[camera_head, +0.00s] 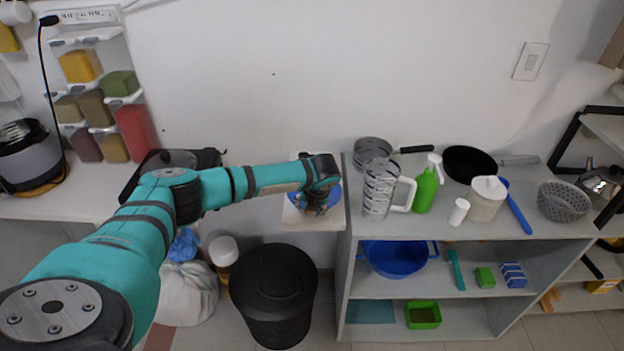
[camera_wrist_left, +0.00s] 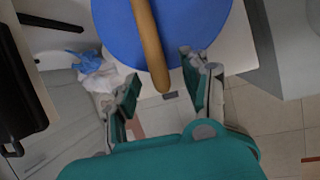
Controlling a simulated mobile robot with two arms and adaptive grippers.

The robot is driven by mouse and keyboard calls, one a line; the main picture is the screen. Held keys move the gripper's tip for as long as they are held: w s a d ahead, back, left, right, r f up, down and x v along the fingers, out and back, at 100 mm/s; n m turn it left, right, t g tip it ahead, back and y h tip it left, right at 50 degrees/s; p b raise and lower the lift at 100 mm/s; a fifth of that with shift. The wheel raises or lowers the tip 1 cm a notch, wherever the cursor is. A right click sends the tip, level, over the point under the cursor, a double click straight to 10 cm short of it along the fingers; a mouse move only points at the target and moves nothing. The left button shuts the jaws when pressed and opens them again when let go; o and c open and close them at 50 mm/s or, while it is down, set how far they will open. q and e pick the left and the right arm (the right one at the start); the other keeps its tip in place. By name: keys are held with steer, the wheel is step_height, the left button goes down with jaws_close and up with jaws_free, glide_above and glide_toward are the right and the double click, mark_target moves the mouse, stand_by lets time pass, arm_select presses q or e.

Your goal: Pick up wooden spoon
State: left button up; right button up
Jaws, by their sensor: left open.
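The wooden spoon (camera_wrist_left: 150,45) shows in the left wrist view as a brown handle lying across a round blue plate (camera_wrist_left: 200,25). The handle's rounded end reaches past the plate's edge, and its other end runs out of the picture at the top. My left gripper (camera_wrist_left: 160,72) is open, with the handle's end showing between its two fingers and no contact visible. In the head view my left gripper (camera_head: 315,206) is over the blue plate (camera_head: 333,193) and hides most of it. The spoon cannot be made out there. My right gripper is not in view.
The plate rests on a small pale shelf (camera_head: 325,222). Right of it stands a shelf unit (camera_head: 350,200) with a green spray bottle (camera_head: 427,190), a clear jug and pans on top. A black bin (camera_head: 274,290) stands below, and a wall is close behind.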

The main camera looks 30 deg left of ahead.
arm_select(q)
steer(key=shift+f, duration=0.1)
steer(key=shift+c, duration=0.3)
jaws_close()
